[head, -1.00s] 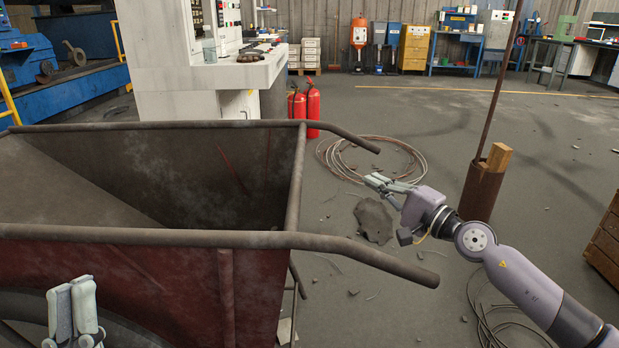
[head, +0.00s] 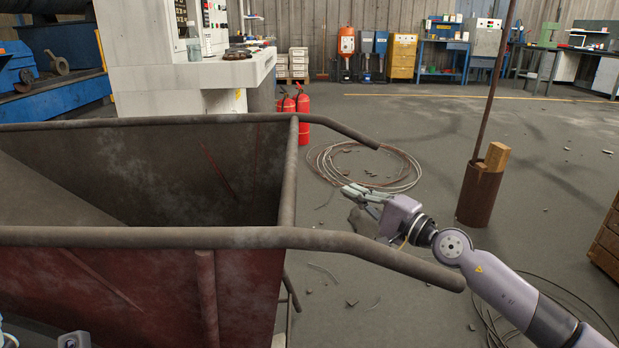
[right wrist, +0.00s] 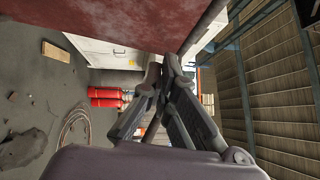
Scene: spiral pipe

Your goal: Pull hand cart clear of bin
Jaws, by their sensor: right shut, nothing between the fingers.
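The hand cart is a worn open metal tub with dull red outer walls (head: 120,290) and two grey bar handles reaching right: the near one (head: 390,257) and the far one (head: 350,132). My right gripper (head: 352,192) is shut and empty, between the two handles in the picture, gripping neither. In the right wrist view its fingers (right wrist: 163,68) meet at their tips, below a red surface (right wrist: 120,18) that looks like the cart. Only a small piece of my left gripper (head: 76,340) shows at the bottom left; its fingers are hidden. I cannot pick out a bin for sure.
A white control cabinet (head: 165,60) stands behind the cart, with red fire extinguishers (head: 303,105) beside it. A wire coil (head: 400,175) and rubble lie on the floor. A rusty pipe (head: 480,195) holding a wooden block stands right. Floor beyond is mostly open.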

